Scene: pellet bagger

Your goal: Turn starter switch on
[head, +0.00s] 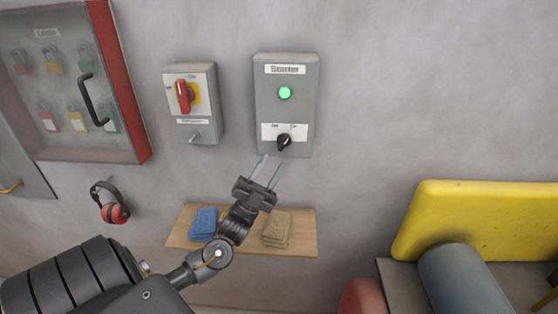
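The starter box (304,111) is a grey wall box with a label reading like "Starter". Its green light (285,93) is lit. The black starter switch (284,142) is a rotary knob low on the box, on a white plate with a marking on each side; its pointer tilts toward the upper right. My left gripper (271,168) is just below and slightly left of the knob, fingers pointing up. Its two thin fingers are apart with nothing between them. It seems not to touch the knob. My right gripper is not in view.
Left of the starter is an isolator box (205,113) with a red handle (183,96). A red-edged padlock cabinet (90,145) and red earmuffs (111,205) hang farther left. A wooden shelf (300,245) with folded cloths is below; a yellow panel (480,220) stands right.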

